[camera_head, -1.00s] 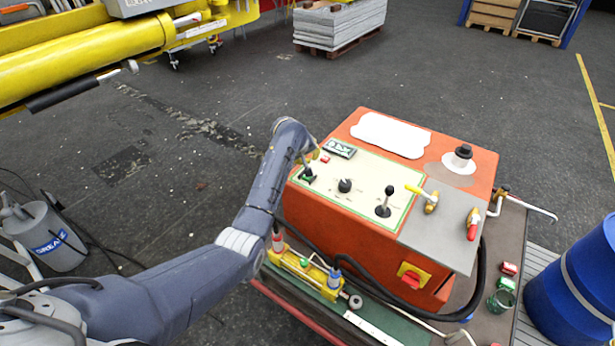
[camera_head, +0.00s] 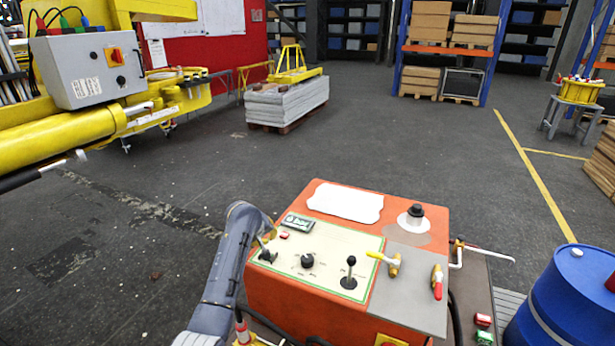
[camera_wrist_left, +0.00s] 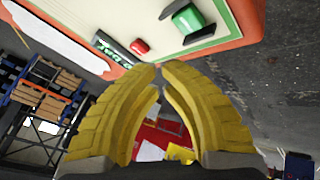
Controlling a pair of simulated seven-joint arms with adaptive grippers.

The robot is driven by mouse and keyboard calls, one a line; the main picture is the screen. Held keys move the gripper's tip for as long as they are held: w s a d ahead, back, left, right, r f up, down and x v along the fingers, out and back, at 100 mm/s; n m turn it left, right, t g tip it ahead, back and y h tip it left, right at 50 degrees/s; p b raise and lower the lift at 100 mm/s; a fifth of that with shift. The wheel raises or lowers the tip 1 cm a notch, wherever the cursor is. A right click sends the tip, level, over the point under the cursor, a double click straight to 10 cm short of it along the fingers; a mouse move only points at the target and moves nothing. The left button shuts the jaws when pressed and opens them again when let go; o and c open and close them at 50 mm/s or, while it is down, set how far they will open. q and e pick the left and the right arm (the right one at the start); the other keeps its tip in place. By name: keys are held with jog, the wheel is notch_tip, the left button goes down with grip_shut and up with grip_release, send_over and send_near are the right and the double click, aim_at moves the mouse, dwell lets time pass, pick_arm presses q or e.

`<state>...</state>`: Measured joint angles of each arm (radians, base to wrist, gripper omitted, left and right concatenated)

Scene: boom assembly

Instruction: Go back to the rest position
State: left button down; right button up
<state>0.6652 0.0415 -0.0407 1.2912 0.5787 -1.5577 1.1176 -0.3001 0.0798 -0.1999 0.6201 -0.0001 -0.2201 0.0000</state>
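The orange control box (camera_head: 290,305) with its cream panel (camera_head: 325,262) stands at the lower middle of the head view. My left arm comes up from the bottom and bends over the box's left corner. My left gripper (camera_head: 270,230) is there, mostly hidden behind my own wrist, close to a black lever (camera_head: 267,254). In the left wrist view, the yellow fingers of my left gripper (camera_wrist_left: 160,68) nearly meet at the tips, with nothing seen between them. A red button (camera_wrist_left: 139,47) and a green switch (camera_wrist_left: 187,19) lie beyond the tips.
Valve handles (camera_head: 391,262) and a joystick (camera_head: 350,272) stick up from the box. A blue barrel (camera_head: 565,300) stands at right. A yellow boom (camera_head: 60,140) with a grey switch box (camera_head: 90,70) reaches in from the left. The floor behind the box is clear.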

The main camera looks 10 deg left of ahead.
pick_arm(q)
jog(key=s+a+f+m+y, duration=0.2)
jog(key=s+f+m, duration=0.3)
jog(key=s, duration=0.7)
jog(key=s+a+f+m+y, duration=0.1)
jog(key=s+a+f+m, duration=0.15)
jog(key=s+f, duration=0.75)
jog(key=s+a+r+m+y, duration=0.1)
jog(key=s+r+m, duration=0.15)
jog(key=s, duration=0.75)
jog(key=s+a+r+m+y, duration=0.1)
jog(key=s+a+r+m, duration=0.15)
jog(key=s, duration=0.75)
jog(key=s+r+m+y, duration=0.15)
jog(key=s+r, duration=0.25)
jog(key=s, duration=0.6)
jog(key=s+d+f+g+h, duration=0.1)
jog(key=d+f+h, duration=0.15)
jog(key=f, duration=1.35)
jog(key=s+d+f+g+h, duration=0.1)
jog(key=s+d+f+g, duration=0.15)
jog(key=f, duration=1.35)
jog(key=s+f+n+g+h, duration=0.2)
jog(key=s+f+n, duration=0.1)
jog(key=s+f, duration=1.7)
jog(key=shift+s+d+f, duration=0.2)
jog(key=shift+s, duration=0.35)
